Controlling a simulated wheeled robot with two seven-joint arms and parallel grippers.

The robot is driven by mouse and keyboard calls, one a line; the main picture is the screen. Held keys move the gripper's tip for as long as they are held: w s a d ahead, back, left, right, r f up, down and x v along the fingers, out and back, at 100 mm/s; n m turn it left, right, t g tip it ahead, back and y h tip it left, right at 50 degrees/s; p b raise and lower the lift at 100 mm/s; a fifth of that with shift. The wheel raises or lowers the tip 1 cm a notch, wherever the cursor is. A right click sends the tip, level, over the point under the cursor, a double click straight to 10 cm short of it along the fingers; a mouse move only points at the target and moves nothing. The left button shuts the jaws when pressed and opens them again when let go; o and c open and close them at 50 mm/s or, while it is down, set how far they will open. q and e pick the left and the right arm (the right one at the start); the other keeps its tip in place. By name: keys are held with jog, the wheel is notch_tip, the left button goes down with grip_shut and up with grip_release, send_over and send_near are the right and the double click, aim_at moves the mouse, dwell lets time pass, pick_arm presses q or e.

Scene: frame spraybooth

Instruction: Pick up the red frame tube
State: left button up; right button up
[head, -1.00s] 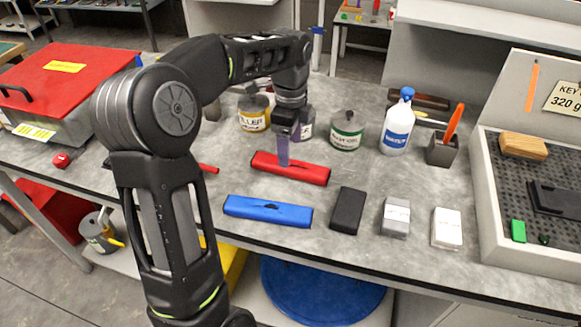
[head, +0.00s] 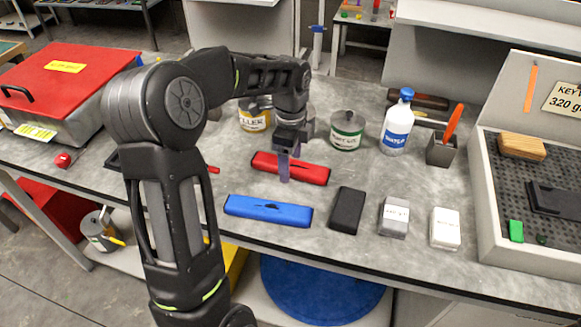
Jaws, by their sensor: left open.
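The red frame tube (head: 310,173) lies on the grey bench, roughly crosswise, behind a similar blue tube (head: 267,211). My left gripper (head: 284,175) points down at the red tube's left half. Its finger overlaps the tube in the picture and hides a strip of it. The gripper is open; I cannot tell whether a finger touches the tube. My right gripper is not in view.
Black (head: 347,210), grey (head: 394,217) and white (head: 445,228) blocks sit right of the blue tube. Behind stand a filler can (head: 254,117), a green-labelled can (head: 347,131), a blue-capped bottle (head: 397,125) and a tool cup (head: 441,150). A red-lidded box (head: 60,85) is at left.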

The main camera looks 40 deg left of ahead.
pick_arm(q)
jog(key=shift+c, duration=0.5)
grip_shut()
